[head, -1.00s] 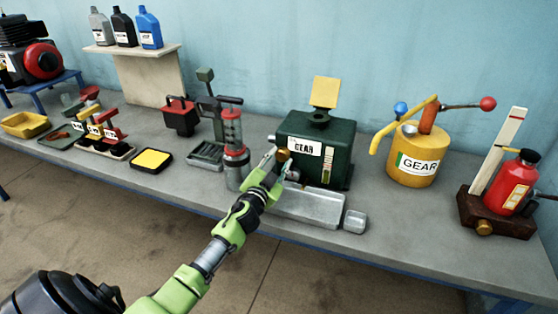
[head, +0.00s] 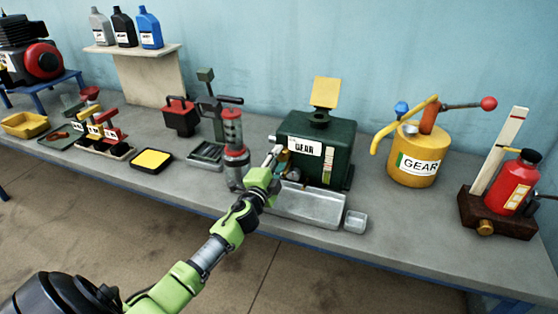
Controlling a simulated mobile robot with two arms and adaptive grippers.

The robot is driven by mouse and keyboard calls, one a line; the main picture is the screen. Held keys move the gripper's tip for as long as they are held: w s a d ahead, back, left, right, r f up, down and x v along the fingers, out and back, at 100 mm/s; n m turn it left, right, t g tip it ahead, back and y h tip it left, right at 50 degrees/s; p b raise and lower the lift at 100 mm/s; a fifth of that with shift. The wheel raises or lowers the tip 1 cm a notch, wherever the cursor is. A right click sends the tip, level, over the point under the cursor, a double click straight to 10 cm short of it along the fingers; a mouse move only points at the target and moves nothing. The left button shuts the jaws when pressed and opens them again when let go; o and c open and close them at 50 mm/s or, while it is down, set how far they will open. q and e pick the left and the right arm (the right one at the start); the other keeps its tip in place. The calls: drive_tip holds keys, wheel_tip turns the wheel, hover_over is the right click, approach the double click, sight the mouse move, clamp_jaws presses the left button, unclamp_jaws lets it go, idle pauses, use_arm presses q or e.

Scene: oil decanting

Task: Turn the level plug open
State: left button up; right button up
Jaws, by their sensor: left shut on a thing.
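The dark green gear box (head: 338,142) stands at the middle right of the bench, with a GEAR label and a sight strip on its front. The brass level plug (head: 284,157) is at the box's left front edge and is mostly hidden by my gripper. My left gripper (head: 277,159) reaches up to it from the lower left and is shut on the plug. How far the plug is turned cannot be told. My right gripper is out of view.
A metal drip tray (head: 310,207) and a small metal dish (head: 355,222) lie below the box. A red-and-grey pump (head: 234,150) stands close left of my gripper. A yellow GEAR can (head: 415,150) and a red bottle (head: 512,185) stand to the right.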

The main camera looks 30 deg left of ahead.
use_arm(q)
drive_tip(key=m, duration=0.4)
drive_tip(key=shift+m, duration=0.4)
drive_tip(key=m, duration=0.3)
drive_tip(key=shift+r+m, duration=0.1)
drive_tip(key=shift+m, duration=0.2)
drive_tip(key=m+p, duration=0.1)
drive_tip(key=m, duration=0.2)
drive_tip(key=shift+m, duration=0.3)
drive_tip(key=shift+d+m+p, duration=0.15)
drive_tip(key=shift+m+p, duration=0.35)
drive_tip(key=shift+m, duration=1.4)
drive_tip(key=o, duration=1.1)
drive_tip(key=v, duration=1.2)
